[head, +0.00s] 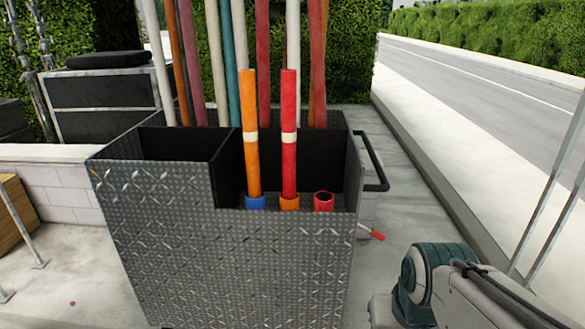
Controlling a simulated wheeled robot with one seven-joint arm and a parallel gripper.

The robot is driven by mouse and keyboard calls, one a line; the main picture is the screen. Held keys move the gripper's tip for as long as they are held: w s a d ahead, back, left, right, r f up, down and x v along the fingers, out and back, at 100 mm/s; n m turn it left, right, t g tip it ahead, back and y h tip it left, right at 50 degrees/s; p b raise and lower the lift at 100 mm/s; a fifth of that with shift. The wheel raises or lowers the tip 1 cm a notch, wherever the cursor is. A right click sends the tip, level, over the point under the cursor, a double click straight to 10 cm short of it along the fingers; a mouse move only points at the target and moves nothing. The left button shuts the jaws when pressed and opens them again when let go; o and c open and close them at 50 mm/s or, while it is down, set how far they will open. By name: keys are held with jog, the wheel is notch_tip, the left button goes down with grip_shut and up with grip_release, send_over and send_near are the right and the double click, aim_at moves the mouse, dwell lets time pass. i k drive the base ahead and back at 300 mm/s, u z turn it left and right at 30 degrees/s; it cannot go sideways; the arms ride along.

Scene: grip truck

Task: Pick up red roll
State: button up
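The red roll (289,130) stands upright in the front compartment of a dark diamond-plate metal cart (230,265). It has a pale band partway up, and its lower end meets an orange ring (289,203). A similar orange roll (250,120) stands just to its left, apart from it, with its lower end at a blue ring (255,203). A short red open-topped tube (323,201) is to its right with nothing standing in it. My arm shows at the lower right, but my gripper is not in view.
Several tall coloured rolls (263,60) stand in the cart's back part, behind the red roll. A black handle (376,165) sticks out on the cart's right side. A dark case (105,90) is at the left.

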aim_at(288, 77)
jog(key=u, duration=0.2)
jog(key=i, duration=1.05)
jog(key=u, duration=0.95)
